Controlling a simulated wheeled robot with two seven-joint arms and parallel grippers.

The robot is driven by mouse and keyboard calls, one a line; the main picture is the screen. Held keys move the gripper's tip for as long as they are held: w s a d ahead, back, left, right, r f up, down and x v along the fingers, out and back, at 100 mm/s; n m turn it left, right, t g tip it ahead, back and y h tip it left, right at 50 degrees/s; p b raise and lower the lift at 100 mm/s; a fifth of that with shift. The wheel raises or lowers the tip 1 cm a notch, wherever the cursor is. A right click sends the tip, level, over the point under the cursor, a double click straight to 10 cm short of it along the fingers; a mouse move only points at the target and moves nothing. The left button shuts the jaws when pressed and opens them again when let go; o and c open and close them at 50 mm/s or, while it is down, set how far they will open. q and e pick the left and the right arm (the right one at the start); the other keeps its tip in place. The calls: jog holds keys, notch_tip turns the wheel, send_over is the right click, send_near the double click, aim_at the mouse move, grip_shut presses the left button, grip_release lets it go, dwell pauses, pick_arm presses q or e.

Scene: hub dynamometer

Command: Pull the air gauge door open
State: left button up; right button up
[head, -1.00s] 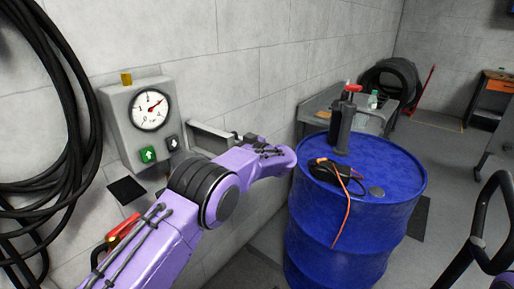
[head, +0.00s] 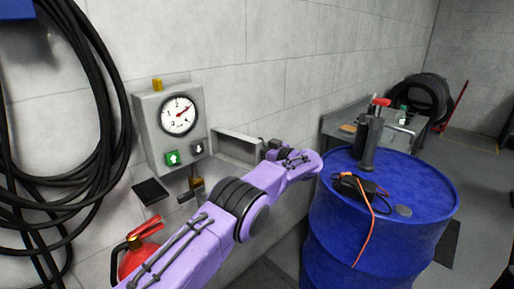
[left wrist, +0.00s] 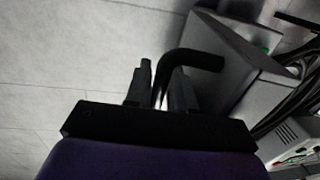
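The grey air gauge box (head: 150,140) is on the wall, with a round dial (head: 178,115), a green up-arrow button (head: 173,158) and a dark down-arrow button (head: 198,148). A grey panel (head: 232,147), seemingly its door, juts out to the right of the box. My left arm reaches across below it, hiding its right end and the fingers. In the left wrist view, the fingers of my left gripper (left wrist: 160,95) stand close on both sides of a bent black handle (left wrist: 195,57), apparently shut on it. My right gripper is out of view.
A blue barrel (head: 370,235) with a black pump (head: 370,140) and an orange-corded tool (head: 355,188) stands right of my arm. Black hoses (head: 90,100) hang left of the box. A red fire extinguisher (head: 138,252) is below it.

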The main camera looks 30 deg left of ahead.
pick_arm(q)
jog(key=s+d+b, duration=0.1)
jog(key=d+b, duration=0.2)
jog(key=d, duration=0.7)
jog(key=shift+d, duration=0.25)
